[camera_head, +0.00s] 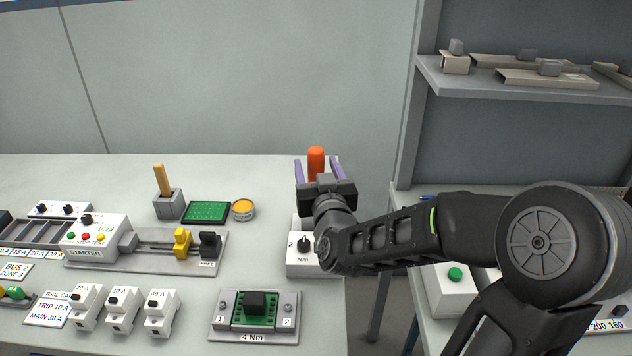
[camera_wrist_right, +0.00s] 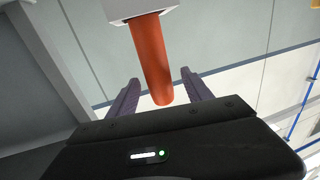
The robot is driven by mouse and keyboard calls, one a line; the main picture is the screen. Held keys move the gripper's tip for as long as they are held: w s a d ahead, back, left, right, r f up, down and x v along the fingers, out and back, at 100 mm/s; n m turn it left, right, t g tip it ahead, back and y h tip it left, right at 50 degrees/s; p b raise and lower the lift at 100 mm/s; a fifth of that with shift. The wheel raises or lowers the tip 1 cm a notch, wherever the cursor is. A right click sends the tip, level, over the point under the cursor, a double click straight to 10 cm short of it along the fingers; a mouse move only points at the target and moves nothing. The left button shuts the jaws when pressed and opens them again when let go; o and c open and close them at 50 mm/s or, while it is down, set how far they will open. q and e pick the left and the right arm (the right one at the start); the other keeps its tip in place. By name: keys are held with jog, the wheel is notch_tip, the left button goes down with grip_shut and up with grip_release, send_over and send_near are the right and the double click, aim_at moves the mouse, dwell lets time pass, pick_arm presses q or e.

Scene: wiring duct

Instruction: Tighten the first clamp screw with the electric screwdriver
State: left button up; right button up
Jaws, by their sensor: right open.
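The electric screwdriver shows as an orange-red handle (camera_head: 316,160); in the right wrist view the handle (camera_wrist_right: 152,58) comes out of a pale block (camera_wrist_right: 138,8). Its bit is hidden. My right gripper (camera_head: 317,168) is open, with one purple finger on each side of the handle; the wrist view (camera_wrist_right: 159,78) shows gaps at both sides. The clamp unit (camera_head: 254,326), marked 4 Nm, lies at the front of the table with a green board and a black block. Its clamp 1 (camera_head: 223,304) is at the left and clamp 2 (camera_head: 288,307) at the right. My left gripper is out of view.
A torque dial box (camera_head: 303,264) marked Nm stands just in front of my right gripper, partly under my arm. A starter rail with a yellow slider (camera_head: 182,243), a green board (camera_head: 206,212) and a round tin (camera_head: 243,209) lie to the left. Shelving (camera_head: 520,84) stands right.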

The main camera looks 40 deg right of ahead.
jog(key=x, duration=0.5)
jog(key=shift+f+p, duration=0.1)
jog(key=shift+p, duration=0.2)
jog(key=shift+s, duration=0.1)
grip_shut()
dwell(0.5)
